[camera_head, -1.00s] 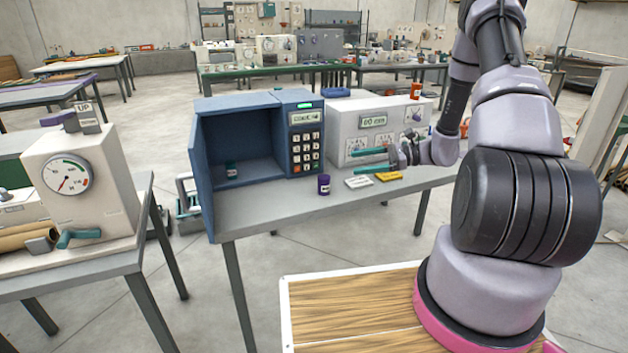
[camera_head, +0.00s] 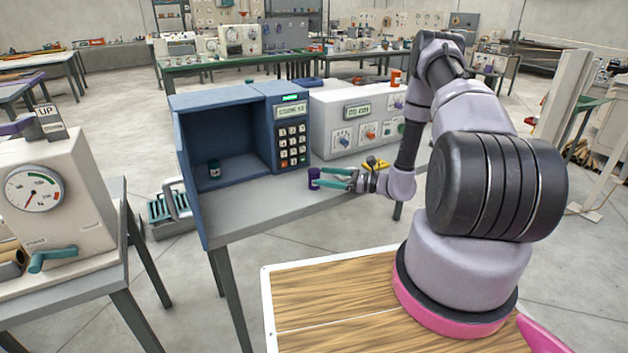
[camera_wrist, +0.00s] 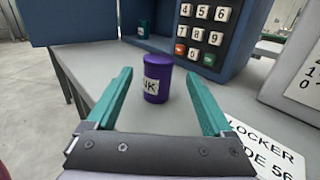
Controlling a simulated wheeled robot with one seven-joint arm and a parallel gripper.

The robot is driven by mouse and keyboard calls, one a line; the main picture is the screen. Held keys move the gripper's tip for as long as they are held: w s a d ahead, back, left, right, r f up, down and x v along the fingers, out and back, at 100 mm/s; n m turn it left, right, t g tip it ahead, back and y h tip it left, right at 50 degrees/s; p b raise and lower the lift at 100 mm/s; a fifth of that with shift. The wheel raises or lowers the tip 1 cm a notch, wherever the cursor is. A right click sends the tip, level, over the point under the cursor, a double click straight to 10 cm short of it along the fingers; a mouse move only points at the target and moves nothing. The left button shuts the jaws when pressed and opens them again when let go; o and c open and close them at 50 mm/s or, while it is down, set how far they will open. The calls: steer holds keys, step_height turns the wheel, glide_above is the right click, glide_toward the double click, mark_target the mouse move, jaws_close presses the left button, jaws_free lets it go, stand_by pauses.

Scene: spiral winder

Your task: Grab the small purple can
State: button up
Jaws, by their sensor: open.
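The small purple can (camera_head: 314,177) stands upright on the grey table, in front of the blue keypad box. In the wrist view the purple can (camera_wrist: 157,78) carries a pale label ending in "K" and stands between and just beyond my green fingertips. My gripper (camera_head: 322,179) is open, its fingers pointing left at the can in the head view. My gripper (camera_wrist: 164,98) shows no contact with the can in the wrist view.
The blue box (camera_head: 222,150) has its door open and holds a small teal can (camera_head: 214,167). A white control panel (camera_head: 356,122) stands right of it. A "LOCKER" card (camera_wrist: 262,145) lies right of my gripper. A yellow item (camera_head: 375,164) lies behind my wrist.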

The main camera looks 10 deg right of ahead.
mark_target(314, 175)
steer(key=x, duration=0.4)
steer(key=shift+a+f, duration=0.15)
steer(key=shift+a, duration=0.05)
jaws_close()
